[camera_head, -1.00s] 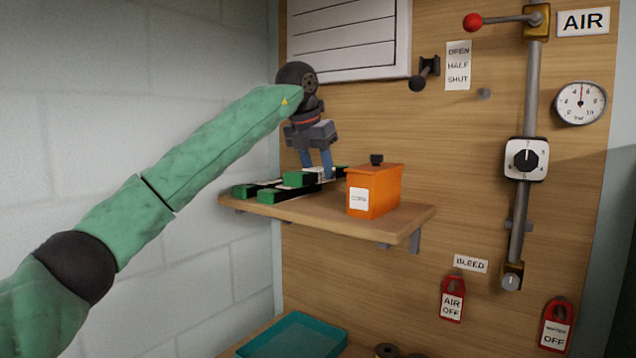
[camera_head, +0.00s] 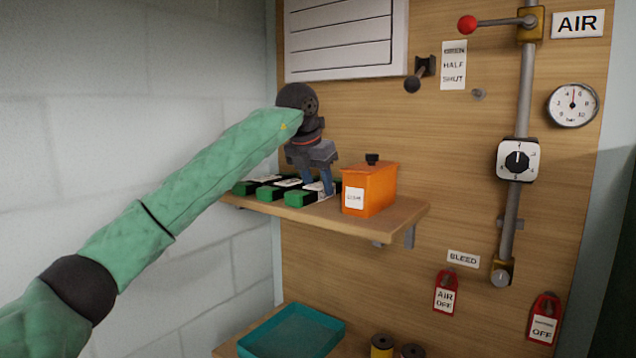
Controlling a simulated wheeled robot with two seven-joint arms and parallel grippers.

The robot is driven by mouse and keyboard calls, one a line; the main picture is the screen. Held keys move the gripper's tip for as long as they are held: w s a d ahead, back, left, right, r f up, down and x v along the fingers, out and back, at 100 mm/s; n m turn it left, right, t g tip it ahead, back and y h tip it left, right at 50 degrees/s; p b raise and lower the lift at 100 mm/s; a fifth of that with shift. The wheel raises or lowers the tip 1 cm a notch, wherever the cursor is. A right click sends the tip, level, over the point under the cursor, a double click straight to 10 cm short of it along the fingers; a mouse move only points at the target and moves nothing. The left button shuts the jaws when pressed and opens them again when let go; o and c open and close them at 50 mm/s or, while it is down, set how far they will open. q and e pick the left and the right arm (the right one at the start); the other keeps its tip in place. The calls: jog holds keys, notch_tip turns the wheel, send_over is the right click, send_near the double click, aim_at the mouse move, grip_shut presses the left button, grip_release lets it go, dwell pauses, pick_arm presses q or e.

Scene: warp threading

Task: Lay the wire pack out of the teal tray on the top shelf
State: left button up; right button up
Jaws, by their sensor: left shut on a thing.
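My left gripper (camera_head: 324,187) points down over the wooden top shelf (camera_head: 365,222), its fingers shut on a wire pack (camera_head: 298,199) with a green end and a pale label. That pack is at shelf level, to the right of two similar packs (camera_head: 268,192) (camera_head: 246,187) lying in a row. The fingers hide part of it, and I cannot tell whether it bears fully on the shelf. The teal tray (camera_head: 322,322) is on the lower surface, and its visible inside looks empty. My right gripper is not in view.
An orange box (camera_head: 370,190) with a black knob stands close to the right of the held pack. A black lever (camera_head: 413,84) sticks out of the panel above. Spools (camera_head: 382,345) stand right of the tray. A pipe with a red-knobbed lever (camera_head: 468,24) runs at the right.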

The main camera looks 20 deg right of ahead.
aim_at(317, 185)
pick_arm(q)
jog(key=o, duration=0.8)
jog(key=shift+w+f, duration=0.2)
jog(key=shift+f, duration=0.05)
jog(key=o, duration=0.4)
jog(key=shift+w+a, duration=0.1)
jog(key=shift+o, duration=0.4)
jog(key=shift+r, duration=0.1)
jog(key=shift+s+r, duration=0.1)
jog(key=shift+s, duration=0.1)
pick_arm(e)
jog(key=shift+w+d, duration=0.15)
pick_arm(q)
jog(key=b+v, duration=0.4)
jog(key=v, duration=0.1)
jog(key=shift+a, duration=0.1)
jog(key=b+v, duration=0.3)
jog(key=v, duration=0.4)
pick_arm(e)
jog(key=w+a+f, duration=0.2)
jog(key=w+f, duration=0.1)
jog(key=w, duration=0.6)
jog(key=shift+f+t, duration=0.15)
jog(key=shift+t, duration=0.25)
